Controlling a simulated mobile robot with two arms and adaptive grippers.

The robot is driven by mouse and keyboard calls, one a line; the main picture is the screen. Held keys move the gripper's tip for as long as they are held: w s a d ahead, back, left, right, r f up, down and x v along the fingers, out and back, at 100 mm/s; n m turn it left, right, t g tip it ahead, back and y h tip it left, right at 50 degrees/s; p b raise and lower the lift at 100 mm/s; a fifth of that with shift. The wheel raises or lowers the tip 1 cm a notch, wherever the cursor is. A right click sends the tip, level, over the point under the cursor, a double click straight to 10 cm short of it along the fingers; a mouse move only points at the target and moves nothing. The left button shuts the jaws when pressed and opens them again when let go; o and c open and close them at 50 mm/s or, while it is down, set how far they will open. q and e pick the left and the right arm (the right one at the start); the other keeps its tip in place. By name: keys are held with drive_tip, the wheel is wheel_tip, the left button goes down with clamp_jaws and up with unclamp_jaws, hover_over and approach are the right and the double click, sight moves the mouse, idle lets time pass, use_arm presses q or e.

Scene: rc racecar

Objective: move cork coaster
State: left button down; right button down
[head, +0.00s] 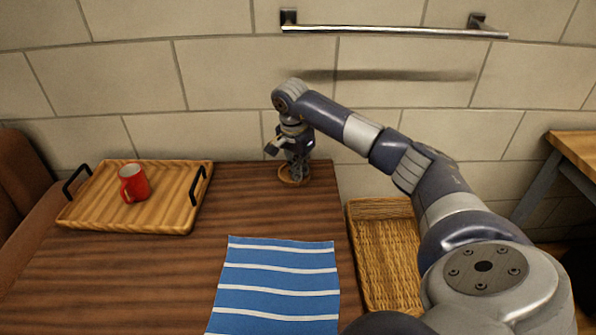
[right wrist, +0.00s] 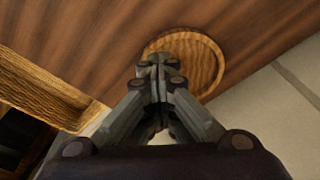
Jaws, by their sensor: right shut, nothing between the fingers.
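The cork coaster (head: 284,179) is a round tan disc with a raised rim. It lies on the dark wooden table (head: 190,270) near the far right corner. It also shows in the right wrist view (right wrist: 207,62). My right gripper (head: 296,178) points down over the coaster, and its closed fingertips (right wrist: 159,62) cover part of the disc. I cannot tell whether the fingertips touch it. Nothing shows between the fingers. My left gripper is not in view.
A wooden tray (head: 82,218) with black handles holds a red mug (head: 134,184) on the left of the table. A blue striped cloth (head: 275,285) lies at the front. A wicker basket (head: 385,250) stands right of the table. A tiled wall with a metal rail (head: 390,30) is behind.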

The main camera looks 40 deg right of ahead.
drive_tip(key=c, duration=1.7)
unclamp_jaws()
drive_tip(key=shift+s+d+f, duration=0.1)
drive_tip(key=shift+s+f, duration=0.2)
drive_tip(key=shift+f, duration=0.1)
drive_tip(key=shift+w+r, duration=0.15)
drive_tip(key=shift+r, duration=0.3)
drive_tip(key=r, duration=0.2)
drive_tip(key=a+r, duration=0.1)
drive_tip(key=r, duration=0.2)
drive_tip(key=a+r, duration=0.1)
drive_tip(key=r, duration=0.1)
drive_tip(key=shift+a+r, duration=0.1)
drive_tip(key=shift+r, duration=0.15)
drive_tip(key=shift+r, duration=0.1)
